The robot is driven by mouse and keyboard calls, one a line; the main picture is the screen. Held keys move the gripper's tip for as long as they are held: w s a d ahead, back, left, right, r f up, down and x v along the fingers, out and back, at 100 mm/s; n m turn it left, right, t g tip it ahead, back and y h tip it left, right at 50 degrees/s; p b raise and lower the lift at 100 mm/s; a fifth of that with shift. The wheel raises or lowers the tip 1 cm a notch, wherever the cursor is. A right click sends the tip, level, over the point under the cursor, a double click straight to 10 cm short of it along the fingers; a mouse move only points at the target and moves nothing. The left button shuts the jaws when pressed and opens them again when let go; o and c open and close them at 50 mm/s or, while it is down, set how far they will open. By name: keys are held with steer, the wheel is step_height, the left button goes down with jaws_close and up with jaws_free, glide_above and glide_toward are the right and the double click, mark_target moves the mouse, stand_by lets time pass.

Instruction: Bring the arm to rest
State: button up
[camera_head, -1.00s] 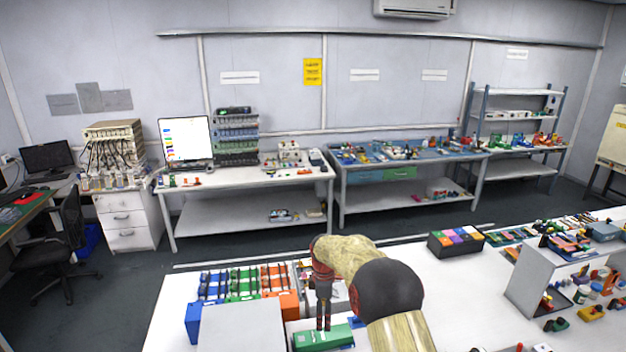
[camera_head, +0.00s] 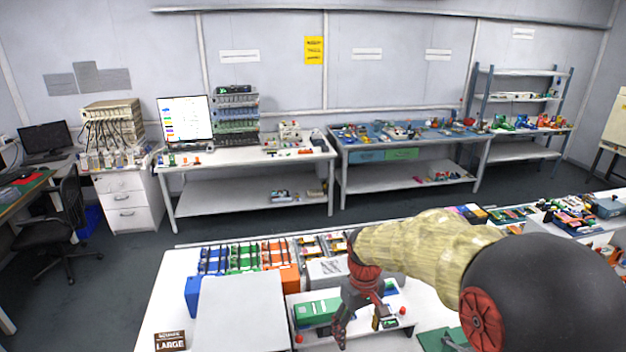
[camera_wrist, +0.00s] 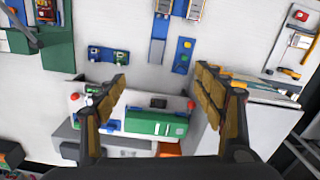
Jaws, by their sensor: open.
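My gripper (camera_head: 352,318) is above the near white table in the head view, beside a green block (camera_head: 314,312) on a white fixture (camera_head: 399,301) with red knobs. In the wrist view my gripper (camera_wrist: 160,88) has its two fingers spread wide with nothing between them. The green block (camera_wrist: 158,123) shows beyond the fingers, lower in the picture, and looks apart from them. My arm comes in from the right of the head view and hides part of the table.
Blue, green and orange racks (camera_head: 246,258) stand left of my gripper, behind a pale box (camera_head: 240,312). Several small parts crowd the table's right side.

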steer(key=s+d+m+t+b, duration=0.2)
steer(key=s+b, duration=0.5)
steer(key=s, duration=0.5)
steer(key=s+d+m+t+b, duration=0.2)
steer(key=s+d+t+b, duration=0.2)
steer(key=s+b, duration=0.4)
steer(key=s+d, duration=0.1)
steer(key=s, duration=0.2)
steer(key=shift+s+d+r+m, duration=0.15)
steer(key=shift+s+d+m, duration=0.2)
steer(key=shift+m, duration=0.05)
